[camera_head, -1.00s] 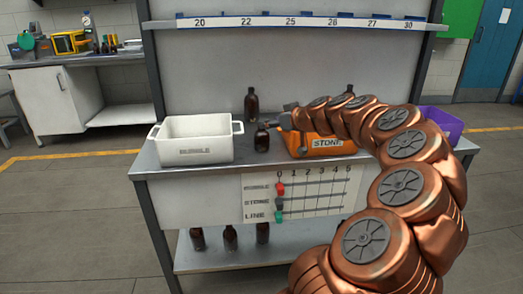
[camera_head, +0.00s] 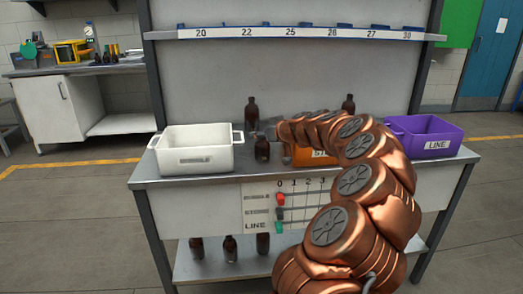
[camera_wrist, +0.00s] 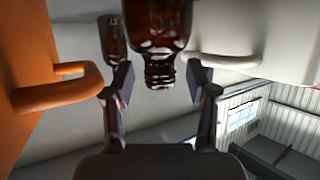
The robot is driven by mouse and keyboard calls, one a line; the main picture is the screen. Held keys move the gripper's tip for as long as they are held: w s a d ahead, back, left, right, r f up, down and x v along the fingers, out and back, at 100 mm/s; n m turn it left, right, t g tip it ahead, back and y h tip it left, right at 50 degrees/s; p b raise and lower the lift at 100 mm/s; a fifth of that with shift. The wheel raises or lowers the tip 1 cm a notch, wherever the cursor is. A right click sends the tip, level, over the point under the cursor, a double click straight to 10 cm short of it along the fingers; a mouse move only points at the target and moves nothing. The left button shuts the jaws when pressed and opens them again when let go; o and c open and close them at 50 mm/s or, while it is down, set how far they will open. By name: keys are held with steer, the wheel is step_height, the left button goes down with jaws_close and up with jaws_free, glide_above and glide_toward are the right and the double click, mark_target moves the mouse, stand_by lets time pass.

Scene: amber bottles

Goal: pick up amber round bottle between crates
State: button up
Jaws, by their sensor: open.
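The amber round bottle (camera_head: 262,149) stands upright on the bench between the white crate (camera_head: 195,152) and the orange crate (camera_head: 302,158). My gripper (camera_head: 268,127) is just above and behind its upper right side in the head view, partly hidden by my arm. In the wrist view the bottle (camera_wrist: 158,30) appears upside down, its neck pointing toward my open gripper (camera_wrist: 160,80). The ridged neck is between the two fingertips, with a gap visible on both sides. The orange crate's handle (camera_wrist: 60,92) is on the left and the white crate's handle (camera_wrist: 222,60) on the right.
A second amber bottle (camera_head: 252,112) stands behind, also in the wrist view (camera_wrist: 112,40). Another amber bottle (camera_head: 348,103) is at the back right. A purple crate (camera_head: 424,138) stands at the bench's right end. Several bottles (camera_head: 230,248) stand on the lower shelf.

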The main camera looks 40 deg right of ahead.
jaws_close()
stand_by(0.4)
